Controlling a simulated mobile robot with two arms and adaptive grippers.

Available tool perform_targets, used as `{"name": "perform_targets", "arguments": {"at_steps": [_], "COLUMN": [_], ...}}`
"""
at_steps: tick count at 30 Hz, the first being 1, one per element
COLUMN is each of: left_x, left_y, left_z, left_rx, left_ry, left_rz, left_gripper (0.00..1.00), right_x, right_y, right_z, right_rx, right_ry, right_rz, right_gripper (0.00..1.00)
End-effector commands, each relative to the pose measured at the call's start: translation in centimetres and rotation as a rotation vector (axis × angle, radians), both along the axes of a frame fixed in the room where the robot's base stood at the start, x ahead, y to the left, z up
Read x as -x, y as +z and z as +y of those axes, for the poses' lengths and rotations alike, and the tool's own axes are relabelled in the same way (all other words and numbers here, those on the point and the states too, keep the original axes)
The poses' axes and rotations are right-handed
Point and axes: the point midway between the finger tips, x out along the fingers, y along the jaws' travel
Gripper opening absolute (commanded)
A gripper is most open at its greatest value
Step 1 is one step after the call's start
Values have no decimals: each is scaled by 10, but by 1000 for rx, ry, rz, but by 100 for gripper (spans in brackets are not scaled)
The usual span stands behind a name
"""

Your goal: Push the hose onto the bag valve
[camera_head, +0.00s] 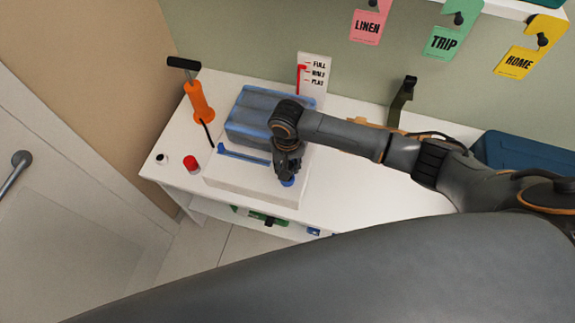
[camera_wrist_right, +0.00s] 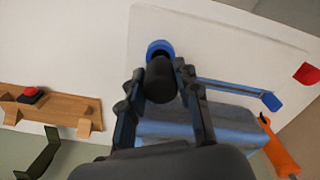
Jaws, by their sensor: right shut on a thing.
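My right gripper (camera_head: 289,172) is low over the front right of a flat white vacuum bag or board. In the right wrist view its fingers (camera_wrist_right: 162,85) are shut on a dark cylinder, which looks like the hose end (camera_wrist_right: 160,80). A blue round valve (camera_wrist_right: 160,46) shows just beyond the cylinder's tip, and its edge also shows below the gripper in the head view (camera_head: 288,182). The two overlap in view; I cannot tell whether the hose is seated or only close. The rest of the hose is mostly hidden. My left gripper is not in view.
A blue wrapped bundle (camera_head: 250,112) and a blue strip (camera_head: 243,154) lie behind the valve. An orange pump (camera_head: 199,102) and red cap (camera_head: 191,163) stand at left. A level gauge card (camera_head: 313,70) stands behind. A dark blue bin (camera_head: 525,152) is at right.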

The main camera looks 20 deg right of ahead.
Motion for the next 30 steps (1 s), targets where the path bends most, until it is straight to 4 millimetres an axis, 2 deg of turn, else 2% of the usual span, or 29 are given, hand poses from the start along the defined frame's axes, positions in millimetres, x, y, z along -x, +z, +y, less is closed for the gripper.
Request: {"name": "perform_targets", "arguments": {"at_steps": [12, 30], "left_x": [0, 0], "left_y": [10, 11], "left_z": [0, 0], "left_rx": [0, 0], "left_ry": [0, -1], "left_rz": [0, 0], "left_gripper": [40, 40], "right_x": [0, 0], "right_y": [1, 0], "right_z": [0, 0], "right_rx": [0, 0], "right_ry": [0, 0], "right_rz": [0, 0], "right_gripper": [0, 0]}}
